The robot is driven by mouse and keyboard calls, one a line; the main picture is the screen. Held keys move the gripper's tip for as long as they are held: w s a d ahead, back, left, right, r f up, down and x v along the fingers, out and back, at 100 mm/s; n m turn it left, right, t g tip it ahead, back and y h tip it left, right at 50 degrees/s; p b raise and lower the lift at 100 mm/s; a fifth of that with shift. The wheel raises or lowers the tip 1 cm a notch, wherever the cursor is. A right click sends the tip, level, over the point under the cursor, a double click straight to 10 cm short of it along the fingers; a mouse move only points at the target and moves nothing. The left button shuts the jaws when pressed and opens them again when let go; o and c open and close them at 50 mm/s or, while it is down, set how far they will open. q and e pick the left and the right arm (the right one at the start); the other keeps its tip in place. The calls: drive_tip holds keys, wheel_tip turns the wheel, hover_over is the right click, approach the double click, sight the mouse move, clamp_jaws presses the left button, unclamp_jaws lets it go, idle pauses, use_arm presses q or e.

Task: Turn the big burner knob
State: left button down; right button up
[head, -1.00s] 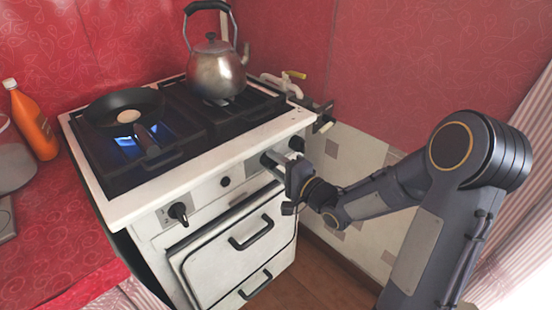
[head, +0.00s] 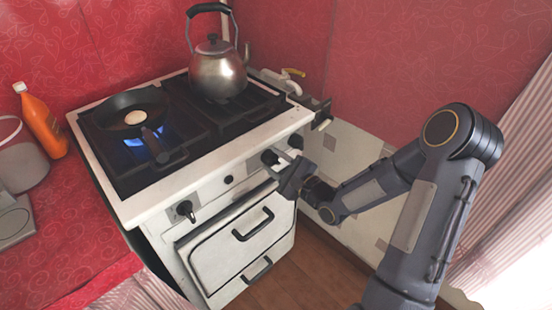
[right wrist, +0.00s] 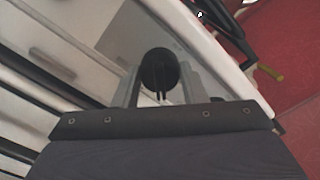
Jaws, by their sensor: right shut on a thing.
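The white stove (head: 215,170) has several black knobs along its front panel. My right gripper (head: 279,163) is at the right part of this panel, shut on a round black knob (head: 269,157). In the right wrist view this knob (right wrist: 159,67) sits between the two grey fingers of the right gripper (right wrist: 159,90). A slot or dark ridge shows at the knob's lower side. Another black knob (head: 184,209) is at the panel's left end, with a small black one (head: 228,180) between. My left gripper is out of view.
A frying pan (head: 120,105) with an egg stands over a lit blue burner. A metal kettle (head: 217,73) stands at the back right. The oven handle (head: 253,226) sticks out below the panel. An orange bottle (head: 44,125) stands on the red counter at left.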

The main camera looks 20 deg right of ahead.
drive_tip(key=shift+o, duration=0.2)
drive_tip(key=shift+m, duration=0.3)
drive_tip(key=shift+c, duration=0.2)
drive_tip(key=o, duration=1)
drive_tip(key=v, duration=0.7)
drive_tip(key=shift+s+p, duration=0.35)
drive_tip(key=shift+s, duration=0.05)
drive_tip(key=shift+d, duration=0.15)
